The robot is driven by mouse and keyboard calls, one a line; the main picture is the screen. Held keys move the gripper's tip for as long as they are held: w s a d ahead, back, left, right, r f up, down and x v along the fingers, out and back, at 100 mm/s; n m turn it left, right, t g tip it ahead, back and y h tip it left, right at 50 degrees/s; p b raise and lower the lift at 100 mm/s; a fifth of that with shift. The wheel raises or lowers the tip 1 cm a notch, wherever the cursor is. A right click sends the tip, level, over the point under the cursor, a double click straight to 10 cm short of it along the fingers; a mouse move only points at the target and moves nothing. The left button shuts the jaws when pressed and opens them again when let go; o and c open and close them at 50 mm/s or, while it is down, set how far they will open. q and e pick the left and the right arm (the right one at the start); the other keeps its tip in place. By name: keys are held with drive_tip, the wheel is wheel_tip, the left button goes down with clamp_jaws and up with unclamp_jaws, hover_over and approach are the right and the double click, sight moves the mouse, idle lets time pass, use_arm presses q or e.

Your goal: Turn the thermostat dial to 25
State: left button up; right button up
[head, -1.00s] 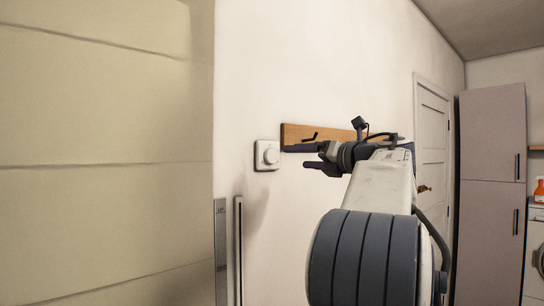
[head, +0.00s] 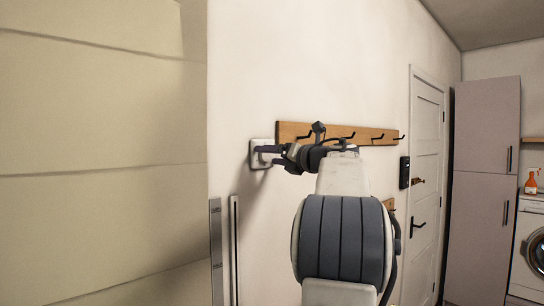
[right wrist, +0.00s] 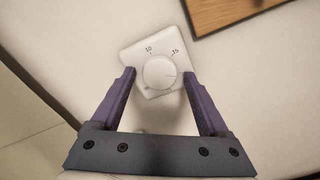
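The thermostat is a white square plate (head: 256,144) on the wall, with a round white dial. The plate looks tilted in that view. My right gripper (right wrist: 159,78) is open, with one finger on each side of the dial and a gap on both sides. In the head view my right gripper (head: 268,154) hides part of the thermostat. My left gripper is not in view.
A wooden hook rail (head: 350,133) is on the wall just right of the thermostat, close to my right arm. A white door (head: 427,150), a tall grey cabinet (head: 485,150) and a washing machine (head: 533,245) stand further right. A beige panelled surface (head: 100,160) fills the left.

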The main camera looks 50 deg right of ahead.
drive_tip(key=c, duration=1.1)
drive_tip(key=shift+o, duration=0.2)
drive_tip(key=shift+m, duration=0.3)
drive_tip(key=shift+r+m+p, duration=0.1)
drive_tip(key=shift+m+p, duration=3.5)
drive_tip(key=shift+m, duration=2)
drive_tip(key=o, duration=1.4)
drive_tip(key=shift+c, duration=0.2)
